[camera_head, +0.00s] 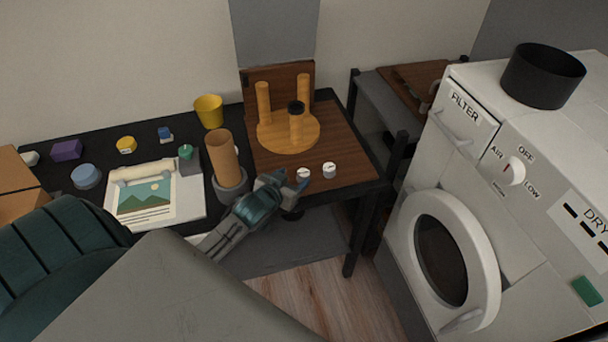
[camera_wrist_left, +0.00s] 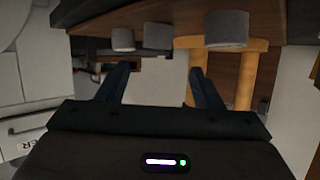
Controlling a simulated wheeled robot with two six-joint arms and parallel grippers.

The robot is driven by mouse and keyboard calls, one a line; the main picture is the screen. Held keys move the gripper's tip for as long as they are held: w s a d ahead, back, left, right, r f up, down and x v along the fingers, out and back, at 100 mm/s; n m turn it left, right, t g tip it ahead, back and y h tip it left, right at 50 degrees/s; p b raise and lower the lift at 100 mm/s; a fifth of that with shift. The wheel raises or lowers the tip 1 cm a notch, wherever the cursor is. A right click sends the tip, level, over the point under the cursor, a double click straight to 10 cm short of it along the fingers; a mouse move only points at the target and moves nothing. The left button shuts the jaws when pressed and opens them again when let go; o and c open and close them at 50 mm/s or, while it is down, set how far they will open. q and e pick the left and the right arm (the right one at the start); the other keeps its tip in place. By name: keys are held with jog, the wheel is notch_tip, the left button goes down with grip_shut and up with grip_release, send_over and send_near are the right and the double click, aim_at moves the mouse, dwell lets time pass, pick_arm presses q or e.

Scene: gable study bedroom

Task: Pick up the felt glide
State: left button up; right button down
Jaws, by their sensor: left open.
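Two small pale round pieces, which look like felt glides, stand apart on the brown board: the left piece (camera_head: 303,174) and the right piece (camera_head: 329,170). I cannot tell which the task means. My left gripper (camera_head: 292,182) is open and empty at the board's front edge, close to the left piece. The left wrist view shows its spread fingers (camera_wrist_left: 160,78).
A cardboard-coloured tube in a grey holder (camera_head: 231,187) stands left of my gripper. A yellow cup (camera_head: 209,111), a picture sheet (camera_head: 150,203) and small items fill the black desk's left. A white dryer (camera_head: 440,240) stands to the right, past the desk edge.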

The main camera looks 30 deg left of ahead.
aim_at(304, 172)
pick_arm(q)
jog(key=shift+x, duration=1)
jog(key=p+x, duration=0.1)
jog(key=x, duration=0.1)
jog(key=f+x, duration=0.1)
jog(key=x, duration=0.1)
jog(key=shift+d+p, duration=0.2)
jog(key=shift+p, duration=0.2)
jog(key=shift+w+f, duration=0.3)
jog(key=shift+w, duration=0.1)
jog(key=c, duration=1.1)
jog(key=shift+o, duration=0.2)
jog(key=shift+r, duration=0.2)
